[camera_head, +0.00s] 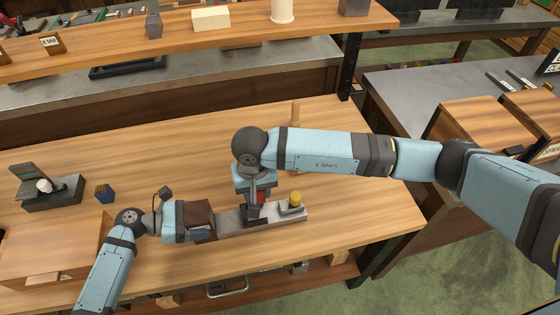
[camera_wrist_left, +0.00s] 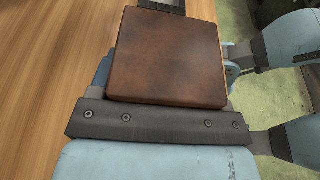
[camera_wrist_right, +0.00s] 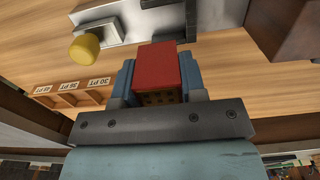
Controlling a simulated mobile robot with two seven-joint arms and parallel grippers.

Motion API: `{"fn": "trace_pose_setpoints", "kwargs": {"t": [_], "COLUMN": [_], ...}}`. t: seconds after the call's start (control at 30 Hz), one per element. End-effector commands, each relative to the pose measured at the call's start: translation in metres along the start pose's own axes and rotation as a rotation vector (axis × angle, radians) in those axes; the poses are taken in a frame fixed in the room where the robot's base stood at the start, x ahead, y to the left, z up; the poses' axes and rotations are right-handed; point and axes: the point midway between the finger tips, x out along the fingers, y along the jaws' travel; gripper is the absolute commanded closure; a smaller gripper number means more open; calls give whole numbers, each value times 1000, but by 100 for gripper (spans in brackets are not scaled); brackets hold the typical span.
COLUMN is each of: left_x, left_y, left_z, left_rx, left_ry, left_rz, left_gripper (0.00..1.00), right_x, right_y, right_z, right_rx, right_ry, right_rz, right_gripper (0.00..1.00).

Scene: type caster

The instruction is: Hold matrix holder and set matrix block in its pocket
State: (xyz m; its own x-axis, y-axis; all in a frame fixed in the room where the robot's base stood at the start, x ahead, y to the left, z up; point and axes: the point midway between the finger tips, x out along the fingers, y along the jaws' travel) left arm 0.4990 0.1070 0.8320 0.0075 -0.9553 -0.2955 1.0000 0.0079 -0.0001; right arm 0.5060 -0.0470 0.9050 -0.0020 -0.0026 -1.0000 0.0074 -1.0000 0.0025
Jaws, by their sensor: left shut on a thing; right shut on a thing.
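My left gripper (camera_head: 190,220) is shut on a brown block (camera_head: 199,216), the handle-like end of what appears to be the matrix holder. This block fills the left wrist view (camera_wrist_left: 168,58). A long grey metal bar (camera_head: 232,220) extends right from it, with a yellow knob (camera_head: 296,198) at the far end. My right gripper (camera_head: 257,190) points down over the bar's middle, shut on a red block with small brass-coloured holes (camera_wrist_right: 157,68), likely the matrix block. I cannot tell whether the block touches the holder; the pocket is hidden.
A blue holed block (camera_head: 104,191) and a dark green device (camera_head: 45,192) stand on the wooden table at left. A wooden box (camera_head: 50,250) sits at front left. Labelled wooden slots (camera_wrist_right: 75,92) show in the right wrist view. The table's back left is mostly clear.

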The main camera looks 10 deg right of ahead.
Motion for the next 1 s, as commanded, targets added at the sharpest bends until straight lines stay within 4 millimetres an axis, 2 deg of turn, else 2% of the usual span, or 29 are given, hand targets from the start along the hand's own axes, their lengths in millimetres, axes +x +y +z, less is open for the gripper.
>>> {"fn": "trace_pose_setpoints", "kwargs": {"t": [0.13,1.0], "left_x": [0,0], "left_y": [0,0], "left_z": [0,0], "left_rx": [-1,-1], "left_ry": [0,0], "left_rz": [0,0], "left_gripper": [54,54], "right_x": [5,53], "right_y": [-10,-9], "right_z": [6,5], "right_rx": [-1,-1], "right_ry": [2,2], "right_rz": [-3,-2], "right_gripper": [83,83]}}
